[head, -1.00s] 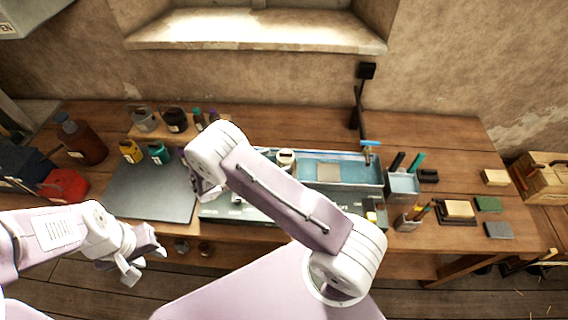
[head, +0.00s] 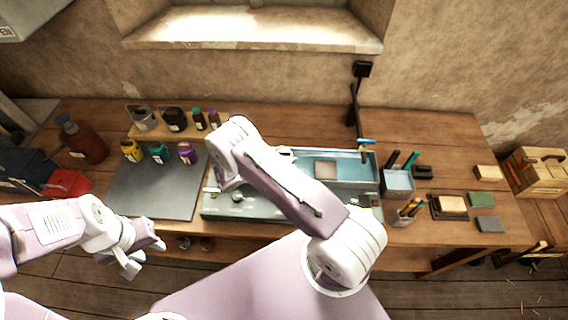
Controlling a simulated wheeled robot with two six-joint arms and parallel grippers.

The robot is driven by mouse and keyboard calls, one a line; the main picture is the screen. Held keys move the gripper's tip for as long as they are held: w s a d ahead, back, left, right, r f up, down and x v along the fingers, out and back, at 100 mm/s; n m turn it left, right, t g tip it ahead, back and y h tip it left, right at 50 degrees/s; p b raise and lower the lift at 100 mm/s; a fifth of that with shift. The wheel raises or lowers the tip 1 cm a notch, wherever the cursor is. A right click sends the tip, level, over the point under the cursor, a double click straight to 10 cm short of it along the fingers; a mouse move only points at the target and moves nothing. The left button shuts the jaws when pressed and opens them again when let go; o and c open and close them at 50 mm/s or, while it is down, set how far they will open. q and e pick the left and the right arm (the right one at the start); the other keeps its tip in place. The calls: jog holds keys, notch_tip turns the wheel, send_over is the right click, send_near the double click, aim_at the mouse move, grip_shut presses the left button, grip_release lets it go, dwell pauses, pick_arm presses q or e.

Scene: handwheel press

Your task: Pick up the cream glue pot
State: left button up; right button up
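I cannot clearly make out the cream glue pot. Only a small pale edge (head: 284,151) shows above my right forearm, at the left end of the blue tray (head: 352,182), and the arm covers what lies below it. My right gripper (head: 222,186) hangs above the left part of the grey-green case (head: 260,210), beside the dark mat; its fingers are mostly hidden by the wrist. My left gripper (head: 148,258) is at the lower left, in front of the table edge, with its fingers apart and nothing between them.
A dark mat (head: 150,195) lies clear at left. Behind it stand yellow (head: 131,151), teal (head: 159,153) and purple (head: 187,153) jars, with a wooden rack (head: 150,130) of bottles. Pen cups (head: 397,183) and blocks (head: 452,204) are at right. A dark post (head: 353,105) rises behind the tray.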

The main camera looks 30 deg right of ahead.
aim_at(288, 152)
grip_shut()
jog(key=shift+r, duration=0.1)
jog(key=shift+w+r, duration=0.1)
jog(key=shift+r, duration=0.15)
jog(key=r, duration=0.1)
jog(key=s+r+b, duration=0.1)
jog(key=r, duration=0.2)
jog(key=shift+s+d+r+b, duration=0.1)
jog(key=shift+s+d+b, duration=0.1)
jog(key=shift+d+b, duration=0.2)
jog(key=s+d+r+b, duration=0.2)
jog(key=s+d+r, duration=0.2)
jog(key=s, duration=0.5)
notch_tip(288, 152, up, 2)
jog(key=shift+d+r, duration=0.1)
jog(key=shift+d, duration=0.25)
